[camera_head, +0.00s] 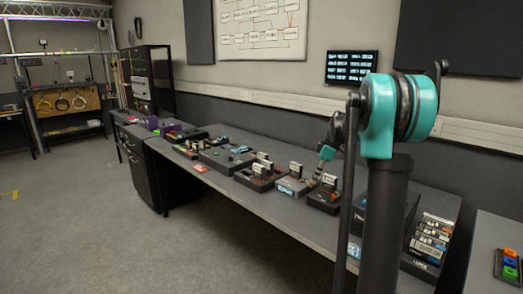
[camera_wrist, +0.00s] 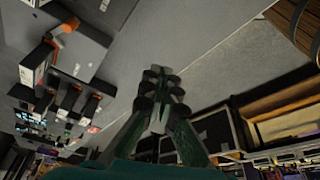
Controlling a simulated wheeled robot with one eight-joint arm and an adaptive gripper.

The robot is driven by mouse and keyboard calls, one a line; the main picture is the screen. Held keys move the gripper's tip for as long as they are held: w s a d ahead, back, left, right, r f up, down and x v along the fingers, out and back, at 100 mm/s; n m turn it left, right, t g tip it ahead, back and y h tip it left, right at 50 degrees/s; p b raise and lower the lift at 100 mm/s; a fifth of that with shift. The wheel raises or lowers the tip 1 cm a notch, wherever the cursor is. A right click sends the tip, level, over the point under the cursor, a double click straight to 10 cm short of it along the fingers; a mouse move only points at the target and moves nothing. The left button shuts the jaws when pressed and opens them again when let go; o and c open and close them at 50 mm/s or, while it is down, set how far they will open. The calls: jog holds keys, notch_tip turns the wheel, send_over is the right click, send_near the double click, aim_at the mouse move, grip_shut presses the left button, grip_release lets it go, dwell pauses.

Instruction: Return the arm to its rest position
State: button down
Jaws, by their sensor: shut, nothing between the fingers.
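My arm (camera_head: 400,115) stands at the right of the head view, with its teal joint raised in front of the wall. A smaller teal part of it shows farther back over the bench. In the wrist view my gripper (camera_wrist: 160,95) has its two green fingers drawn together with nothing held between them. The fingers are over the bench's front edge and the floor, tilted in that picture. In the head view the fingers are too small and partly hidden to make out.
A long grey bench (camera_head: 235,190) carries several dark devices, some near my arm. A black box with labelled modules (camera_head: 430,240) stands at its right end. Another table (camera_head: 485,235) holds a coloured block unit. The floor (camera_head: 100,225) at the left is clear.

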jog(key=s+a+f+m+t+h, duration=0.1)
jog(key=s+f+m, duration=0.3)
jog(key=s, duration=0.7)
jog(key=s+f+m+t+h, duration=0.1)
jog(key=s+f+m, duration=0.4)
jog(key=s, duration=0.7)
jog(key=s+a+f+m+t+h, duration=0.1)
jog(key=s+f+m, duration=0.4)
jog(key=s, duration=0.6)
jog(key=shift+s+a+f+h, duration=0.3)
jog(key=shift+s+f, duration=0.05)
jog(key=shift+f, duration=0.6)
